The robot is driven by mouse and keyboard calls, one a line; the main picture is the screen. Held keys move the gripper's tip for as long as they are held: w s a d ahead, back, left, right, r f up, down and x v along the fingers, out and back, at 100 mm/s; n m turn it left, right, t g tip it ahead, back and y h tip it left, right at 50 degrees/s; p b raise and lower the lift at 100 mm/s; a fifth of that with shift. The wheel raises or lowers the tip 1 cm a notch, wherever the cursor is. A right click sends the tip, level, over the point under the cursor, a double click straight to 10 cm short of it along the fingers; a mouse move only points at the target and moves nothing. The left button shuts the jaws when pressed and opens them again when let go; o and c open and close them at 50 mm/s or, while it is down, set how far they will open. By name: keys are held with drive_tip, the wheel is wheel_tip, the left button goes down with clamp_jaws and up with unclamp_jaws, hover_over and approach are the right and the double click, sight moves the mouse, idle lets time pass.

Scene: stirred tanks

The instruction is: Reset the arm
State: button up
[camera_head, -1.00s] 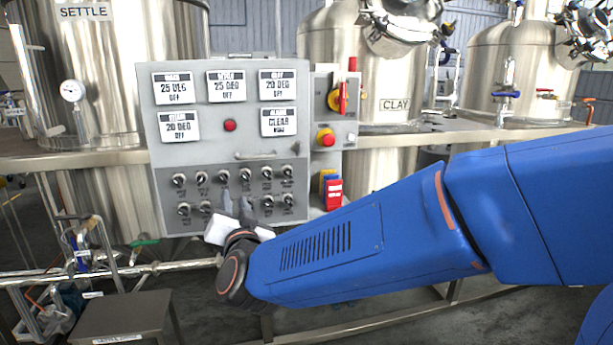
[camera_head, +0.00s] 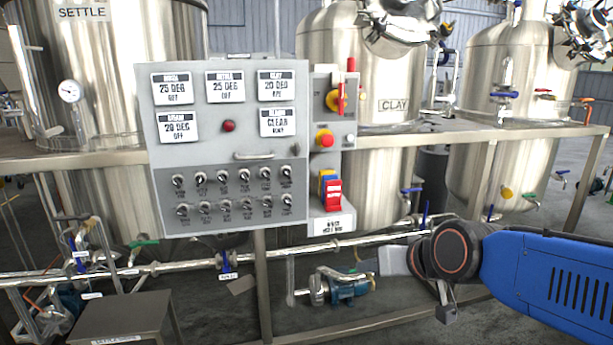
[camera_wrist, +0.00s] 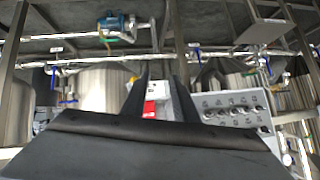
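My arm reaches in from the right edge of the head view, low down. My gripper (camera_head: 446,304) hangs at its end, right of and below the control panel, clear of it. The wrist view shows two dark fingers (camera_wrist: 163,80) apart, with nothing held between them. The grey control panel (camera_head: 222,148) stands at centre left with several display plates, a red lamp (camera_head: 228,126) and two rows of toggle switches (camera_head: 234,193). In the wrist view the panel's switches (camera_wrist: 236,112) show upside down at the right, beyond the fingers.
A side box carries a red rotary handle (camera_head: 341,98), a red button (camera_head: 325,138) and a red switch (camera_head: 333,194). Steel tanks (camera_head: 385,80) stand behind. Pipes and a teal pump (camera_head: 345,287) are low, left of my gripper. A metal table (camera_head: 118,318) is at lower left.

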drive_tip(key=s+d+f+g+h, duration=0.2)
drive_tip(key=s+d+f, duration=0.1)
drive_tip(key=s+d, duration=0.4)
drive_tip(key=s+d+f+m+g+h, duration=0.1)
drive_tip(key=s+d+f+g+h, duration=0.1)
drive_tip(key=s+d+f, duration=0.2)
drive_tip(key=s+d, duration=0.3)
drive_tip(key=s, duration=0.2)
drive_tip(key=shift+s+d+f+m, duration=0.15)
drive_tip(key=shift+d+f+m, duration=0.05)
drive_tip(key=shift+m, duration=0.1)
